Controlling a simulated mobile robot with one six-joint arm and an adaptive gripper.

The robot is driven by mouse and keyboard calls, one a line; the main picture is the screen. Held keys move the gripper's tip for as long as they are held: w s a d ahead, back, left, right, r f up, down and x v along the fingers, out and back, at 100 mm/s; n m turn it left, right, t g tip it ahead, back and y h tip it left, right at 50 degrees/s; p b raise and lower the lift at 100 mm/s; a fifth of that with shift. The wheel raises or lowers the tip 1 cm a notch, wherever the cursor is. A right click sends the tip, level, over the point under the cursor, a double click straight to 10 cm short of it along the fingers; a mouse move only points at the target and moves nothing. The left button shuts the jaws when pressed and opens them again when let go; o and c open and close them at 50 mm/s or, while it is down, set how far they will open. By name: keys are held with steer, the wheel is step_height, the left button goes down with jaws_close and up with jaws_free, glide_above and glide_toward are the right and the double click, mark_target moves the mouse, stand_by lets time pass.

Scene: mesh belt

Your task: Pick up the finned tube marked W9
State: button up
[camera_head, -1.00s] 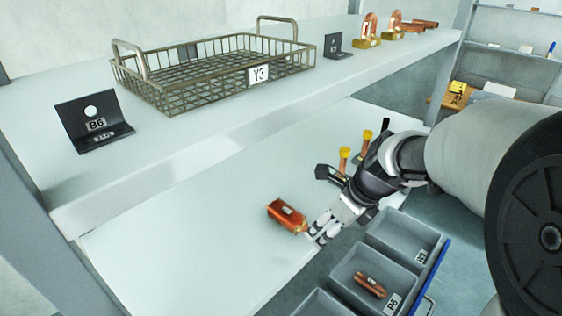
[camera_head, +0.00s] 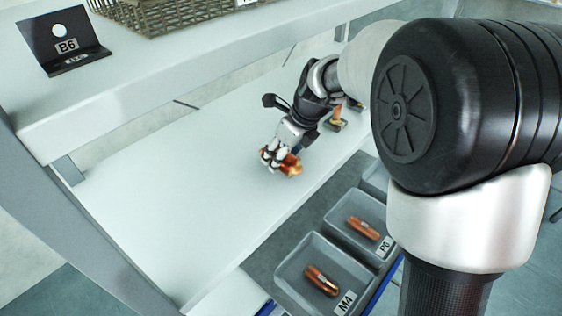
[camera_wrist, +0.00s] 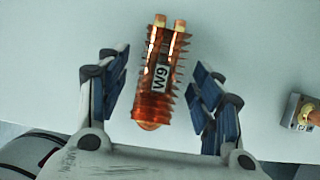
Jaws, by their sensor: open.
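The finned tube marked W9 (camera_wrist: 153,98) is a copper U-shaped tube with orange-copper fins and a white label. It lies on the pale lower shelf, and in the head view the copper piece (camera_head: 292,165) shows partly behind my gripper (camera_head: 275,158). In the wrist view my gripper (camera_wrist: 163,95) is open, with one blue-padded finger on each side of the tube. Gaps show between the pads and the fins, so the fingers look apart from it. The tube's lower bend lies near the palm.
A grey bin marked M4 (camera_head: 285,288) and one marked P6 (camera_head: 338,228) each hold a copper tube. A black bracket marked B6 (camera_head: 35,45) and a wire basket (camera_head: 165,18) stand on the upper shelf (camera_head: 95,92). The lower shelf (camera_head: 150,200) is clear at left.

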steer(key=shift+w+a+f, duration=0.2)
steer(key=shift+f, duration=0.4)
steer(key=shift+r, duration=0.1)
steer(key=shift+f, duration=0.25)
steer(key=shift+s+d+f, duration=0.1)
steer(key=shift+s, duration=0.05)
steer(key=c, duration=1.4)
